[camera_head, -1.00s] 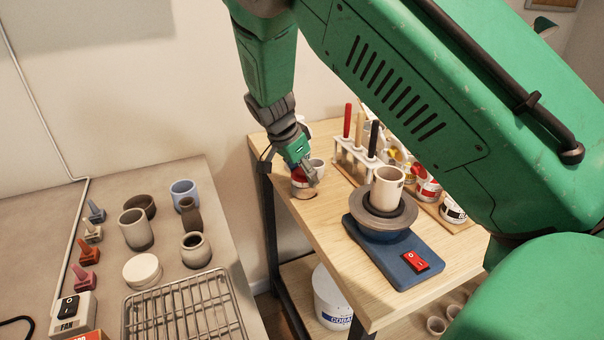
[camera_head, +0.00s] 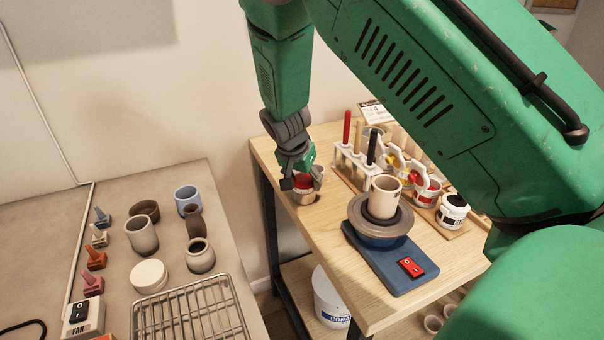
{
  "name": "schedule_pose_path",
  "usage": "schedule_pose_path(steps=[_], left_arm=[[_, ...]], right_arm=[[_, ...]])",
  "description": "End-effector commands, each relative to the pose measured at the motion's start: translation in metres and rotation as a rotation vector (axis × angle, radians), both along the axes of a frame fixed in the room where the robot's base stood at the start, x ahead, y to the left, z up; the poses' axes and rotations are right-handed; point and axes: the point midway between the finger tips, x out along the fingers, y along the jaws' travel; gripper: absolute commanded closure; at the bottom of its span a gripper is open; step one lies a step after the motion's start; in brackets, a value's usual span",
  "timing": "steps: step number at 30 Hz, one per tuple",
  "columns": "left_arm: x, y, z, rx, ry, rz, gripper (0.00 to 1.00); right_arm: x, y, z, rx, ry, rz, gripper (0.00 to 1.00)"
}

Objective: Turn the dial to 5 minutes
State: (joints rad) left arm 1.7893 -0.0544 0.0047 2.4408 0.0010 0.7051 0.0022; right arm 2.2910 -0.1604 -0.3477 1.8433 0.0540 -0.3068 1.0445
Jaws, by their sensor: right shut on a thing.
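A small round thing with a red top (camera_head: 303,183) and a pale base (camera_head: 304,198) stands at the far left corner of the wooden table. It looks like the dial, but its marks and pointer are too small to read. My right gripper (camera_head: 302,177) comes down over it from above and is shut on the red top. The fingers and wrist hide part of the top. My left gripper is not in view.
A tool rack (camera_head: 352,165) and paint jars (camera_head: 428,192) are to the right. A cup (camera_head: 384,196) sits on a blue wheel (camera_head: 388,262). The left bench (camera_head: 75,205) holds pots and a wire rack (camera_head: 195,312).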

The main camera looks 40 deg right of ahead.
Motion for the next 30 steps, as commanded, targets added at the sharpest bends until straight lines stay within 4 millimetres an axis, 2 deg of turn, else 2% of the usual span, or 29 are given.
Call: schedule_pose_path(steps=[1,18,30], left_arm=[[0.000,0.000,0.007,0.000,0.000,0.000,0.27],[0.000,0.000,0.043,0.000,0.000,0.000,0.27],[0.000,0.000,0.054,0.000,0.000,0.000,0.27]], right_arm=[[-0.002,0.000,0.002,0.003,0.003,0.042,0.77],[-0.003,-0.001,0.001,0.005,0.001,0.559,0.77],[-0.002,-0.002,0.000,0.002,0.001,0.750,0.77]])
